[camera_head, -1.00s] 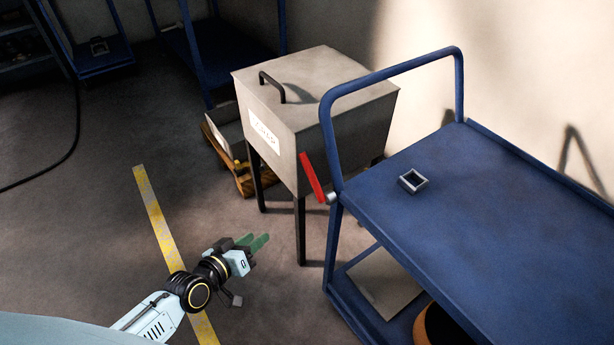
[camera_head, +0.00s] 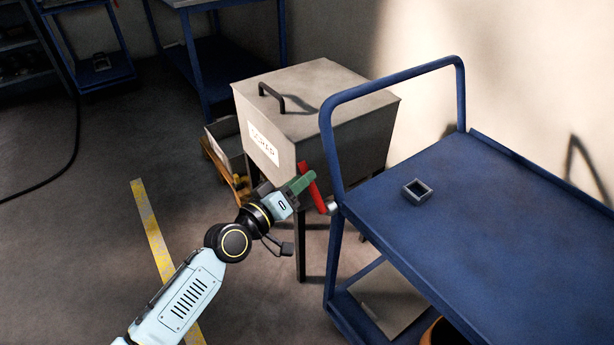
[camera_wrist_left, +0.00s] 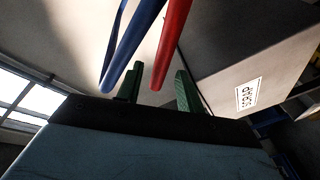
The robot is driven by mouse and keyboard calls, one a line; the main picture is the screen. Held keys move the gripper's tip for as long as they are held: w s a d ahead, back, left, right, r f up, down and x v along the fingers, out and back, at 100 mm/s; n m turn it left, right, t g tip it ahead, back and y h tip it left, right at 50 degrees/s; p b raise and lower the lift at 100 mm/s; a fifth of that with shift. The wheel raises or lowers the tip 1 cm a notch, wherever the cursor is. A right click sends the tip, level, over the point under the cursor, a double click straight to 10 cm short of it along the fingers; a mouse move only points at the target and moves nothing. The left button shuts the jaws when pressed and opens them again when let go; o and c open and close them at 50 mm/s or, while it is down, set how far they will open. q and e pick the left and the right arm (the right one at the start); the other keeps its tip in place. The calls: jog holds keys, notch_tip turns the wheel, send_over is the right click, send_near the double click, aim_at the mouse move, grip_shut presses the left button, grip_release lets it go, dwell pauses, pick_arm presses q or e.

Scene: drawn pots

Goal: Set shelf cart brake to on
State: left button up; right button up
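The blue shelf cart (camera_head: 470,215) stands at the right in the head view. Its red brake lever (camera_head: 314,190) is at the cart's near left post, tilted with its upper end to the left. My left gripper (camera_head: 302,183) is at the lever's upper part, its green fingers overlapping it in the head view. In the left wrist view, the red lever (camera_wrist_left: 172,45) comes down between the two green fingertips (camera_wrist_left: 158,88), which are apart with gaps beside it. A blue cart tube (camera_wrist_left: 132,45) shows left of the lever. My right gripper is not in view.
A grey metal box on legs (camera_head: 315,110) with a black handle and a label stands just behind the lever. A small square grey frame (camera_head: 417,191) lies on the cart's top shelf. Floor with a yellow stripe (camera_head: 152,230) is open at the left.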

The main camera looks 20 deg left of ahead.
pick_arm(q)
jog(key=shift+x, duration=1.45)
grip_shut()
